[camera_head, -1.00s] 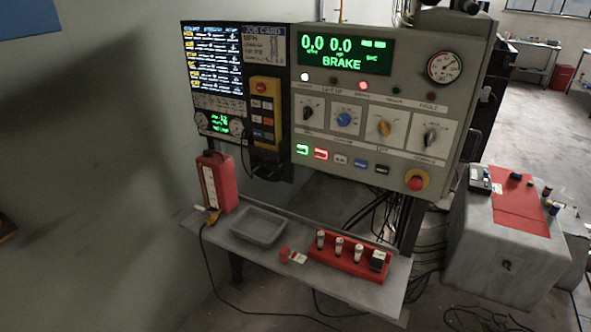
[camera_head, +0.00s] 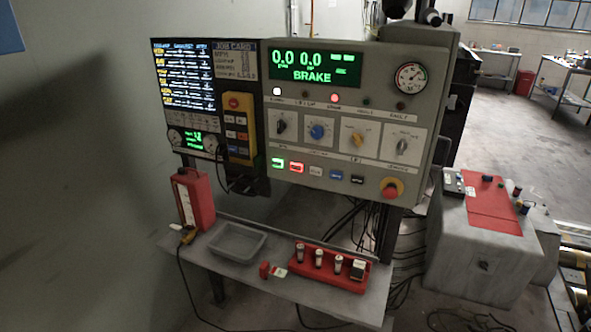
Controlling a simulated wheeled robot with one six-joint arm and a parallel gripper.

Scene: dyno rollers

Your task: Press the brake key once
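The control panel (camera_head: 420,130) is a grey box with a green display (camera_head: 314,65) that reads 0.0, 0.0 and BRAKE. Below its dials runs a row of keys: a green-lit key (camera_head: 277,163), a red-lit key (camera_head: 297,167), a pale key (camera_head: 315,171), a blue key (camera_head: 336,175) and a black key (camera_head: 357,180). Their labels are too small to read, so I cannot tell which is the brake key. A red lamp (camera_head: 335,98) is lit above the dials. My gripper is not in view.
A red emergency knob (camera_head: 391,188) sits at the panel's lower right. A yellow pendant (camera_head: 238,128) hangs to its left. The shelf (camera_head: 215,262) below holds a grey tray (camera_head: 237,243), a red box (camera_head: 193,200) and a red rack (camera_head: 330,272). A grey machine (camera_head: 475,250) stands at right.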

